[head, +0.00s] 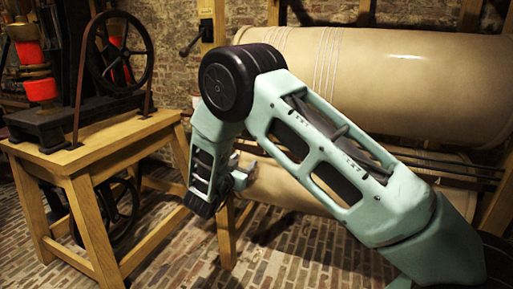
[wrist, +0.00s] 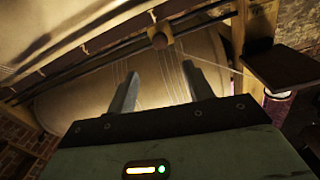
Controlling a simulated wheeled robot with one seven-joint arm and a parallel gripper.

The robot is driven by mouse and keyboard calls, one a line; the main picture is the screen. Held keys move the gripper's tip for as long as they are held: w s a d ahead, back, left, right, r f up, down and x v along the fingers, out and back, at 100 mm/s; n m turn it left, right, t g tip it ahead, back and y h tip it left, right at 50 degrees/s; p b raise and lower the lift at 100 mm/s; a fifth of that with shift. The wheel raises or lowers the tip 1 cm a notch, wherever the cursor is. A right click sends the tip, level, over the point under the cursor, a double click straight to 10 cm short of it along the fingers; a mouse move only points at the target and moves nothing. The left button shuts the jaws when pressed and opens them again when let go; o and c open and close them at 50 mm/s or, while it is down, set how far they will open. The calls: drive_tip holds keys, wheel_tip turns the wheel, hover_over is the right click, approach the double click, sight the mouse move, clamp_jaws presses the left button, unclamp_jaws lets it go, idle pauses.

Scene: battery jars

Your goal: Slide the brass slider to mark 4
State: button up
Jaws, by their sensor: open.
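My gripper (wrist: 160,72) is open in the wrist view, with its two dark fingers apart and nothing between them. A small brass-coloured piece with a rounded end (wrist: 160,40) sits on a dark rod beyond the fingertips, between them in the picture. It looks like the brass slider, and it is apart from the fingers. I cannot make out any numbered marks. In the head view my gripper (head: 243,173) is partly hidden behind my arm, and I cannot make out the slider there.
A large tan cylinder (head: 400,75) wound with cords lies beside dark horizontal rods (head: 450,168). Another cylinder (wrist: 75,108) shows in the wrist view. A wooden table (head: 95,150) with a wheeled machine stands at left. Brick floor (head: 290,262) is clear in front.

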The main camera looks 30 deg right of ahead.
sight(261, 145)
drive_tip(key=x, duration=1.5)
drive_tip(key=shift+w+d+f, duration=0.1)
clamp_jaws()
